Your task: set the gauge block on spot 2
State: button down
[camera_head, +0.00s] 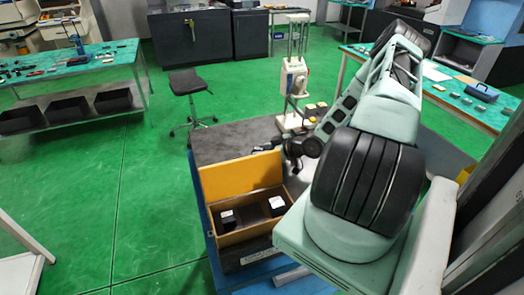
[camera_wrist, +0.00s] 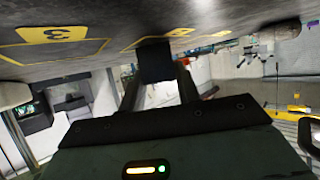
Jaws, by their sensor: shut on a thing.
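In the wrist view my gripper (camera_wrist: 157,82) is shut on a dark block, the gauge block (camera_wrist: 155,58), held between the two fingertips. The dark work surface runs across the top of this tilted view. Yellow-marked spots lie on it: spot 3 (camera_wrist: 55,33) at the left, and another yellow mark (camera_wrist: 181,32) beside the block, its number hard to read. The block is close to the surface; I cannot tell if it touches. In the head view my gripper (camera_head: 290,149) is small and dark, behind the wooden box's raised lid. The held block is not clear there.
In the head view an open wooden box (camera_head: 208,241) holds two dark blocks with white labels (camera_head: 228,217). A white-and-grey stand (camera_head: 293,80) rises behind my gripper. The dark bench top (camera_head: 222,142) is bare left of the stand. A stool (camera_head: 188,82) stands beyond.

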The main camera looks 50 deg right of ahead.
jog(key=shift+f, duration=0.1)
jog(key=c, duration=1)
grip_release()
jog(key=shift+s+d+r, duration=0.1)
jog(key=shift+s+r, duration=0.1)
jog(key=shift+s, duration=0.05)
jog(key=b+v, duration=0.4)
jog(key=v, duration=0.7)
jog(key=shift+s+r, duration=0.1)
jog(key=shift+s, duration=0.1)
